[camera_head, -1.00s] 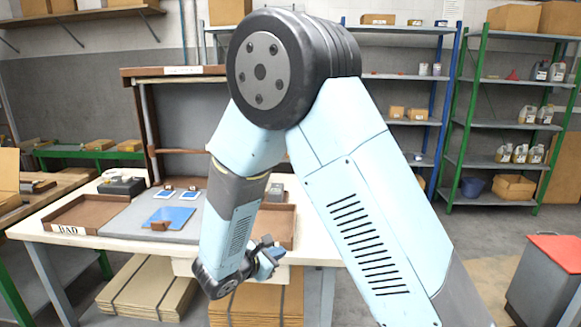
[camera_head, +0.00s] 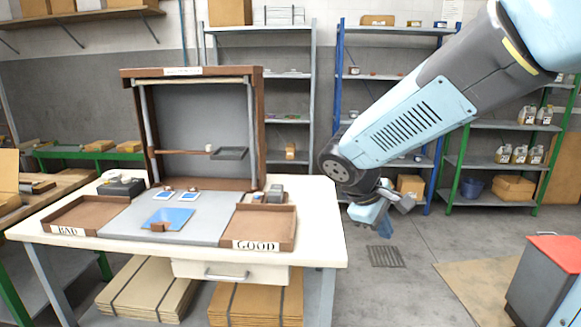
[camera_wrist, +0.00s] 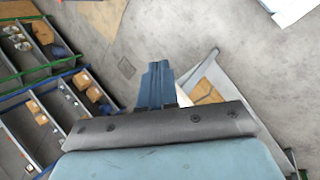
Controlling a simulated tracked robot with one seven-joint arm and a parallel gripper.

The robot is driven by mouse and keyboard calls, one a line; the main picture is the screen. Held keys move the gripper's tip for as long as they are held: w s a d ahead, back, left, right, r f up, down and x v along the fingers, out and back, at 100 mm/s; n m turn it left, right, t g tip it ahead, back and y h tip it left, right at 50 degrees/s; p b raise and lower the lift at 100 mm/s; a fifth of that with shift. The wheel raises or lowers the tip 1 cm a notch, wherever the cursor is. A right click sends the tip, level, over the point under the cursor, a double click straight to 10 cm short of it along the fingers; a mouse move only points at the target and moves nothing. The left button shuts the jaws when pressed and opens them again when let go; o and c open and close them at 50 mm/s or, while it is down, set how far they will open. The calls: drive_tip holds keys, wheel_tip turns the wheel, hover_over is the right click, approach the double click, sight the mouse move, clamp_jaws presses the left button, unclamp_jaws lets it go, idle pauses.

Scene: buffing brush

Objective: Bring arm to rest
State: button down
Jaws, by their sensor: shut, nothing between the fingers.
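My gripper (camera_head: 385,228) hangs at the end of my light blue and grey arm, right of the workbench (camera_head: 330,225) and clear of it, over the floor. In the wrist view its blue fingers (camera_wrist: 157,85) are together with nothing between them. On the bench, a brown tray marked BAD (camera_head: 85,213) is at the left and a brown tray marked GOOD (camera_head: 262,240) is at the right. A blue sheet (camera_head: 172,217) with a small brown block (camera_head: 158,227) lies on the grey mat (camera_head: 122,228) between them.
A wooden-framed grey panel (camera_head: 195,120) stands at the bench's back. Green-post shelves (camera_head: 480,160) and blue-post shelves (camera_head: 342,80) stand behind my arm. A grey cabinet with a red top (camera_head: 555,250) is at the lower right. The floor (camera_head: 400,290) between bench and cabinet is open.

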drive_tip(key=s+d+r+m+t+y, duration=0.3)
drive_tip(key=s+r+m+y, duration=0.3)
drive_tip(key=s, duration=0.6)
drive_tip(key=shift+d+r+m, duration=0.35)
drive_tip(key=shift+r+m, duration=0.75)
drive_tip(key=shift+m, duration=0.5)
